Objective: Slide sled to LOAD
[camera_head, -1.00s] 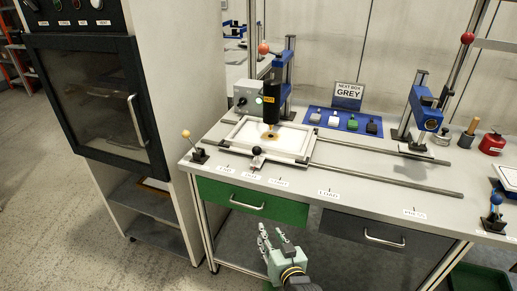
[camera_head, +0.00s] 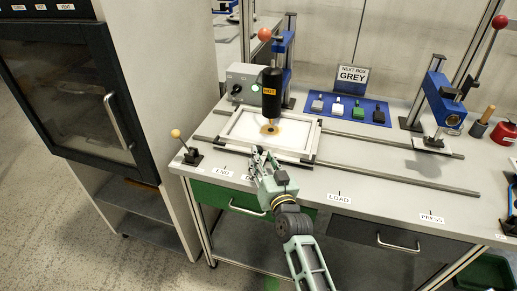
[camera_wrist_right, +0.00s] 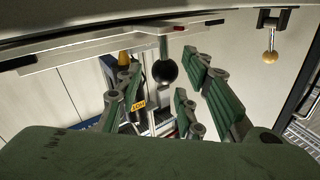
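The sled is a white frame (camera_head: 237,126) on two rails, at the left part of the bench under the black HOT tool. The LOAD label (camera_head: 339,198) is on the bench front edge, right of the sled. My right gripper (camera_head: 262,160) is at the sled's front edge, over the knob, which it hides in the head view. In the right wrist view the sled's black ball knob (camera_wrist_right: 165,72) shows between the spread fingers of the open right gripper (camera_wrist_right: 163,90). I cannot tell whether a finger touches it. My left gripper is not in view.
The rails (camera_head: 400,177) run clear to the right, past LOAD toward the PRESS label (camera_head: 431,218) and a blue press (camera_head: 442,100). A lever with a yellow ball (camera_head: 176,134) stands left of the sled. A blue tray (camera_head: 312,112) with several small blocks lies behind.

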